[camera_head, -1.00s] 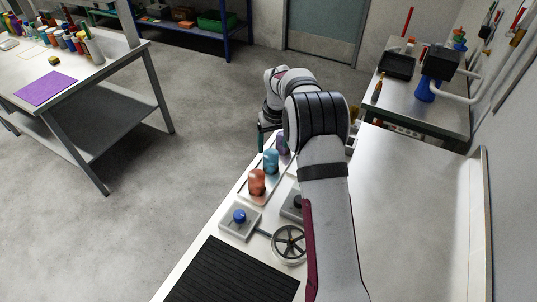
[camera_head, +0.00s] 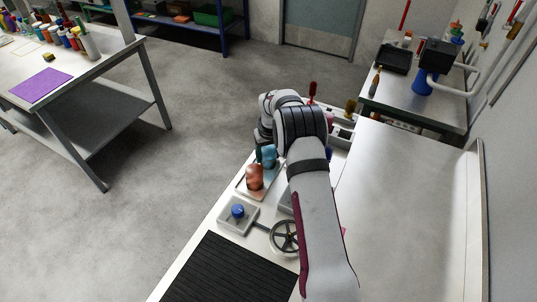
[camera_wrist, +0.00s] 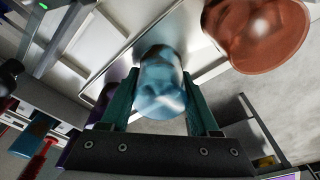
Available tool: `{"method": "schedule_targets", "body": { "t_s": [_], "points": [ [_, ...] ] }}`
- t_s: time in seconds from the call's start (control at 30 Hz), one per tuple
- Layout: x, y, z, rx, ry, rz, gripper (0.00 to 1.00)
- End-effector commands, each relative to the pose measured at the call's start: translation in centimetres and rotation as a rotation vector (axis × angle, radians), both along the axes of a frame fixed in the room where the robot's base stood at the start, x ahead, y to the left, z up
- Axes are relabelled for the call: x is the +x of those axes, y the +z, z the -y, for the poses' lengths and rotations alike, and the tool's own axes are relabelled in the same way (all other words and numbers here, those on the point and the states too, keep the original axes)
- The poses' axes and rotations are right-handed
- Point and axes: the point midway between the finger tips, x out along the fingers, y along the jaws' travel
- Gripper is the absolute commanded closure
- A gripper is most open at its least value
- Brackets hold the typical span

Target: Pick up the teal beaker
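The teal beaker (camera_head: 269,154) stands on a light tray (camera_head: 243,187) behind the orange beaker (camera_head: 254,177) and is partly covered by my arm in the head view. In the wrist view the teal beaker (camera_wrist: 162,84) lies between the two dark teal fingers of my gripper (camera_wrist: 161,85). The fingers are spread on either side of it with narrow gaps; firm contact does not show. The orange beaker (camera_wrist: 258,32) is at the upper right of the wrist view, apart from the fingers. A purple object (camera_wrist: 104,98) shows partly behind the left finger.
A blue knob on a box (camera_head: 238,211), a handwheel (camera_head: 286,237) and a black ribbed mat (camera_head: 231,272) lie nearer on the bench. Several upright tools, including a red-handled one (camera_head: 312,91), stand beyond my arm. The bench right of my arm is clear.

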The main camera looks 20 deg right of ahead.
Motion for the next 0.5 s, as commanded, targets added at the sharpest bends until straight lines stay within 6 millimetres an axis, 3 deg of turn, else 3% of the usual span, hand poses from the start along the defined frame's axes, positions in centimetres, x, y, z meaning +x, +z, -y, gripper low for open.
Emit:
{"method": "schedule_targets", "body": {
  "t_s": [0.03,0.13,0.33,0.5],
  "points": [
    [0.0,0.0,0.0,0.000,0.000,0.000,0.77],
    [0.0,0.0,0.0,0.000,0.000,0.000,0.91],
    [0.0,0.2,0.0,0.000,0.000,0.001,0.91],
    [0.1,3.7,0.0,-0.001,0.001,0.004,0.91]
  ]
}}
